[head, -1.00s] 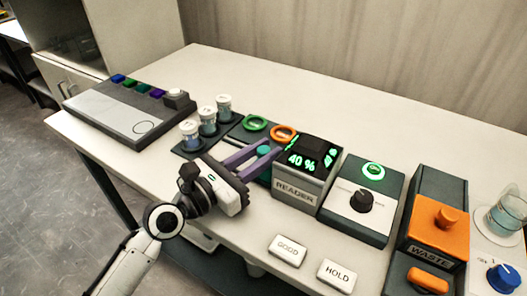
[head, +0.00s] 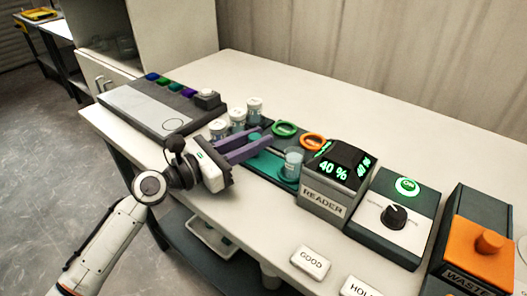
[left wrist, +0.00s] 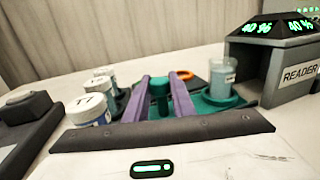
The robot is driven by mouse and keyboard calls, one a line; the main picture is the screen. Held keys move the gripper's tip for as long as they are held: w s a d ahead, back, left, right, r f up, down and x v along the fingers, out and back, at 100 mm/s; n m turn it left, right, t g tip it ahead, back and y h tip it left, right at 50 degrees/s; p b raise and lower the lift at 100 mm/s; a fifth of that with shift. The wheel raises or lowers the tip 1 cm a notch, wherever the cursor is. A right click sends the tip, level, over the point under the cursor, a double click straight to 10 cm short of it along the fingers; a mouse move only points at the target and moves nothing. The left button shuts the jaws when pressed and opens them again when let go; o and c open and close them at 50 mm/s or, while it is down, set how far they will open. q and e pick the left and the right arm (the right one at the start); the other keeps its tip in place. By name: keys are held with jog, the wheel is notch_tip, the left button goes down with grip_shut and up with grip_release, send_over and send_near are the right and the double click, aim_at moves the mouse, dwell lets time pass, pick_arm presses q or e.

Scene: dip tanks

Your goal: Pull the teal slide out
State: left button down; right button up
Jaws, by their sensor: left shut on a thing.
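The teal slide (head: 264,165) lies on a dark track to the left of the reader (head: 324,195). A clear jar with bluish liquid (head: 293,164) stands upright on the slide's end nearest the reader, outside the reader's housing. In the left wrist view the slide's teal post (left wrist: 159,95) stands between the purple fingers, and the jar (left wrist: 222,77) is to its right. My left gripper (head: 264,138) is shut on this post. The fingers partly hide the slide in the head view. My right gripper is not in view.
Several lidded jars (head: 237,119) stand behind the left gripper, close to it. Green (head: 285,129) and orange (head: 312,142) rings lie behind the track. A grey panel with coloured buttons (head: 150,108) is at the left. GOOD (head: 310,262) and HOLD plates lie in front of the reader.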

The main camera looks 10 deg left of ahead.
pick_arm(q)
jog(key=shift+w+a, duration=0.1)
jog(key=shift+a, duration=0.2)
jog(key=c, duration=1.5)
grip_release()
jog(key=shift+s+a+f, duration=0.1)
jog(key=shift+s+a, duration=0.2)
jog(key=shift+s, duration=0.05)
jog(key=v, duration=0.8)
jog(key=shift+s+a+b, duration=0.2)
jog(key=shift+a+b, duration=0.05)
jog(key=shift+b, duration=0.1)
jog(key=shift+s+a, duration=0.2)
jog(key=shift+s, duration=0.05)
jog(key=shift+s+a, duration=0.1)
